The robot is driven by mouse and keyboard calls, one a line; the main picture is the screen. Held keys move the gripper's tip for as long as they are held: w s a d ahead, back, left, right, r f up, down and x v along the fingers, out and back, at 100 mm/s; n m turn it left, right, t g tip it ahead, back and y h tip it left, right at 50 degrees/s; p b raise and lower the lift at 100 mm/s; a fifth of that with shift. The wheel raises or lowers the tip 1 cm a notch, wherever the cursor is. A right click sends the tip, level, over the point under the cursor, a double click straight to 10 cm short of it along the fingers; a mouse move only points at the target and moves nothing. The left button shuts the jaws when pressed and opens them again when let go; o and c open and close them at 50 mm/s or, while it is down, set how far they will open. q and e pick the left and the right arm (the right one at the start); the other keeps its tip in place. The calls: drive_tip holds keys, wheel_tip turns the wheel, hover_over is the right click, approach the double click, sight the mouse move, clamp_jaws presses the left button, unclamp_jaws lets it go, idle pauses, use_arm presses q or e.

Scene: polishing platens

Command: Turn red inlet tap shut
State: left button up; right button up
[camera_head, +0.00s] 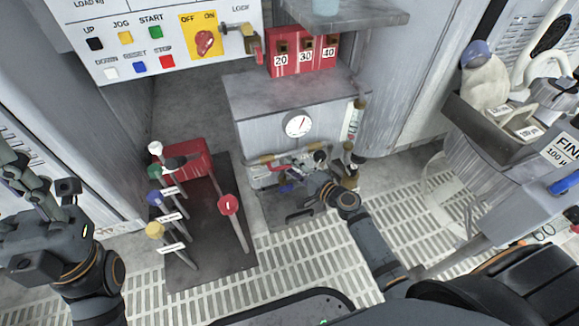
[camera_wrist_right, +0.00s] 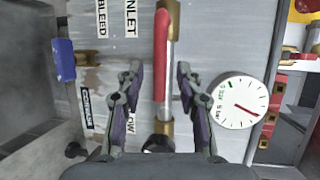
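The red inlet tap has a long red lever (camera_wrist_right: 161,50), which stands upright in the right wrist view. A brass fitting (camera_wrist_right: 158,143) sits at its lower end, partly hidden by my gripper. The "INLET" label (camera_wrist_right: 130,15) is beside it on the panel. My right gripper (camera_wrist_right: 160,80) is open, with one finger on each side of the lever and a visible gap to both. In the head view my right gripper (camera_head: 302,163) is at the front of the grey cabinet, below the dial, and covers much of the tap.
A round gauge (camera_wrist_right: 238,102) is close beside my right gripper's finger. A blue handle (camera_wrist_right: 63,60) is near the "BLEED" label. A stand with coloured knobs and a red lever (camera_head: 230,205) is left of the cabinet.

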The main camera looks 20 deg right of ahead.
drive_tip(key=shift+x, duration=1.1)
clamp_jaws()
